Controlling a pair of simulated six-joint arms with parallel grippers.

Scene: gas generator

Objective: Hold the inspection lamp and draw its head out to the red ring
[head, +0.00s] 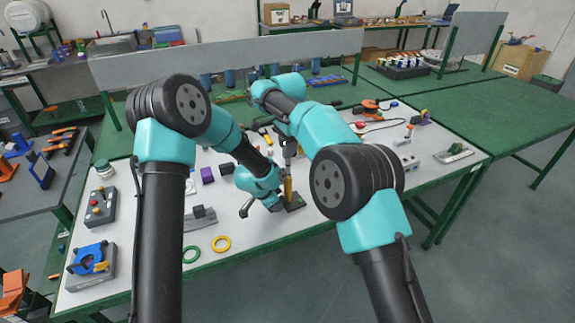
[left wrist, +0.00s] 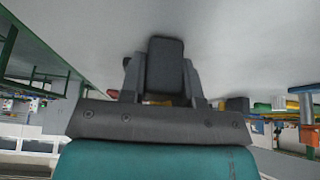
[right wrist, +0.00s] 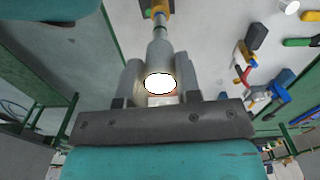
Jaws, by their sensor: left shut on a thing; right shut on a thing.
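The inspection lamp stands upright, with a yellow body (head: 288,189), a grey upper part (head: 288,165) and a dark foot (head: 295,203) on the white table. My left gripper (head: 279,204) is low at the lamp, shut on its lower end. A dark block (left wrist: 165,66) fills its jaws in the left wrist view. My right gripper (head: 284,143) is above it, shut on the lamp head. In the right wrist view the glowing white lens (right wrist: 160,83) sits between its fingers, with the grey shaft (right wrist: 158,48) and yellow body (right wrist: 156,10) beyond. I cannot make out the red ring.
A green ring (head: 191,254) and a yellow ring (head: 221,243) lie at the table's front edge. A purple block (head: 207,174) and a grey bracket (head: 201,215) lie left of the lamp. Small tools lie right of my arms.

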